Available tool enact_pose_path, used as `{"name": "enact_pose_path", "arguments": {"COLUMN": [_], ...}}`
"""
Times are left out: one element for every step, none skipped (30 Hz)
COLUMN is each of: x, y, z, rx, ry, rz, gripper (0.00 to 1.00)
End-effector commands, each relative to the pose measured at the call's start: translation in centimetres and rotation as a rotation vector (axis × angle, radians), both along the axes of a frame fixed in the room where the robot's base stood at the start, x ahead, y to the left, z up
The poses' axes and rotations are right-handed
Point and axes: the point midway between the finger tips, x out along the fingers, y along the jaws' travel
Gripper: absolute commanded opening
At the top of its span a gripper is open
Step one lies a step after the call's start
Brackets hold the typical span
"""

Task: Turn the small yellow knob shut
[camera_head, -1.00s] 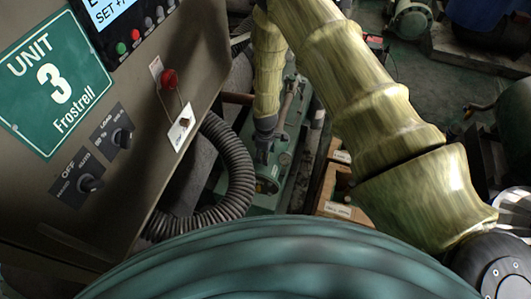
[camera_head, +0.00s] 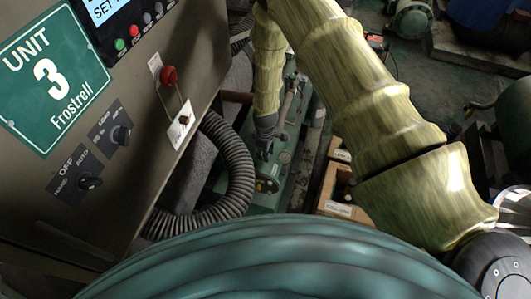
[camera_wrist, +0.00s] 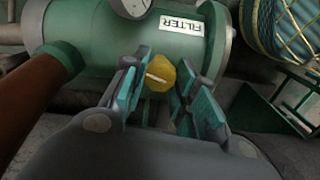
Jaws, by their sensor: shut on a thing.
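The small yellow knob (camera_wrist: 160,76) sits in front of a green cylinder (camera_wrist: 90,38) with a white "FILTER" label (camera_wrist: 182,22) in the wrist view. My gripper (camera_wrist: 157,88) has its teal-padded fingers on either side of the knob and is shut on it. A pale mark runs across the knob's face. In the head view my gripper (camera_head: 265,152) is small and reaches down to the green equipment (camera_head: 268,195); the knob is too small to make out there.
A control cabinet (camera_head: 150,100) marked "UNIT 3 Frostrell" stands at the left, with a ribbed black hose (camera_head: 240,175) below it. A wooden box (camera_head: 335,190) is right of the green equipment. In the wrist view a brown pipe (camera_wrist: 40,105) runs at left and a gauge (camera_wrist: 130,6) sits above.

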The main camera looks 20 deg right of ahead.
Motion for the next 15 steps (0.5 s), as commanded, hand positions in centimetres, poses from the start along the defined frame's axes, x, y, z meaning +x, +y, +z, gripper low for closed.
{"name": "enact_pose_path", "arguments": {"x": [0.00, 0.02, 0.04, 0.06, 0.07, 0.05, 0.02, 0.00, -0.01, -0.01, 0.00, 0.03, 0.04, 0.04, 0.03], "y": [-0.04, -0.04, -0.03, -0.04, -0.04, -0.05, -0.05, -0.04, -0.04, -0.04, -0.04, -0.04, -0.03, -0.03, -0.03], "z": [-0.23, -0.24, -0.25, -0.26, -0.26, -0.28, -0.31, -0.32, -0.33, -0.33, -0.31, -0.28, -0.27, -0.27, -0.27], "rx": [-0.001, 0.000, -0.001, -0.001, -0.001, -0.001, -0.001, -0.001, -0.001, -0.001, -0.002, -0.001, -0.001, -0.001, -0.001], "ry": [0.001, 0.000, -0.001, -0.001, -0.001, -0.001, -0.001, 0.001, 0.001, 0.001, 0.000, -0.001, -0.001, -0.001, -0.001], "rz": [-0.024, -0.043, -0.071, -0.093, -0.118, -0.151, -0.176, -0.204, -0.242, -0.271, -0.298, -0.336, -0.366, -0.395, -0.433], "gripper": [0.05, 0.05, 0.05, 0.05, 0.05, 0.05, 0.05, 0.05, 0.05, 0.05, 0.05, 0.05, 0.05, 0.05, 0.05]}}
